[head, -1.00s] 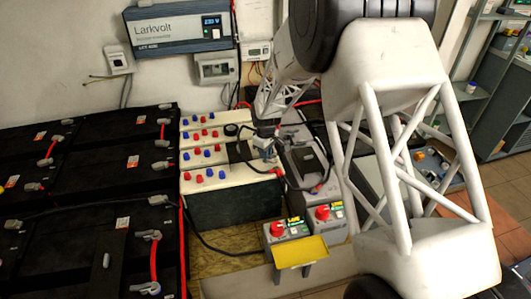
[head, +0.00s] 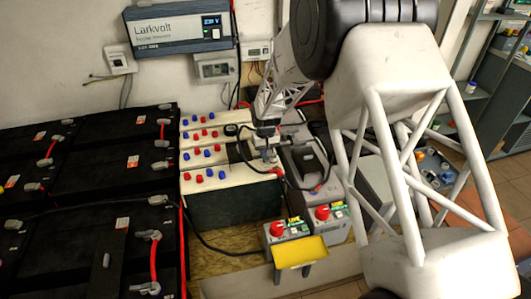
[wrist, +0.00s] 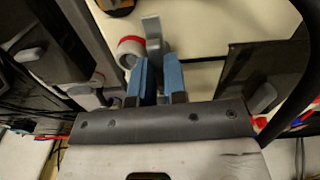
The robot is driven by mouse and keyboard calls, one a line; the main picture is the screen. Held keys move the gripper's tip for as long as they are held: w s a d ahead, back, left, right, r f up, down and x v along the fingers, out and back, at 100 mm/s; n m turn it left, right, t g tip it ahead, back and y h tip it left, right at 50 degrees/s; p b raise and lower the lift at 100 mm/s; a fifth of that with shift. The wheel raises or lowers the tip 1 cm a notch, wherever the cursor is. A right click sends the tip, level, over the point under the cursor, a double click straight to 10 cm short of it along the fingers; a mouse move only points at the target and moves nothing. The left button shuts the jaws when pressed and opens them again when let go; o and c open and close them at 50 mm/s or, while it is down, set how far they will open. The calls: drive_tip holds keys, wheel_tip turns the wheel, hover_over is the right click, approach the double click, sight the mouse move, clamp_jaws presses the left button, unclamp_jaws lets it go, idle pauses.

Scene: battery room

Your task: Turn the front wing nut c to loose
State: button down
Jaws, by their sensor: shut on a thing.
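My gripper (wrist: 158,82) shows in the wrist view as two blue-padded fingers. They are close together around a grey upright piece (wrist: 152,32), which looks like the wing of a wing nut and stands out past the fingertips. In the head view my gripper (head: 268,156) points down over the right end of the front cream-topped battery (head: 236,178). The wing nut is hidden there by the gripper and too small to make out. I cannot read a letter on it.
A white ring with a red band (wrist: 131,50) sits just left of the fingers in the wrist view. A black cable (head: 240,150) loops close to the gripper. Red-knobbed boxes (head: 289,232) and a yellow tray (head: 300,252) stand in front. Black batteries (head: 90,165) fill the left.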

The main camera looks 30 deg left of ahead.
idle(0.3)
drive_tip(key=c, duration=1.2)
unclamp_jaws()
drive_tip(key=shift+o, duration=0.2)
drive_tip(key=shift+r, duration=0.2)
drive_tip(key=shift+r, duration=3.75)
drive_tip(key=shift+d, duration=0.1)
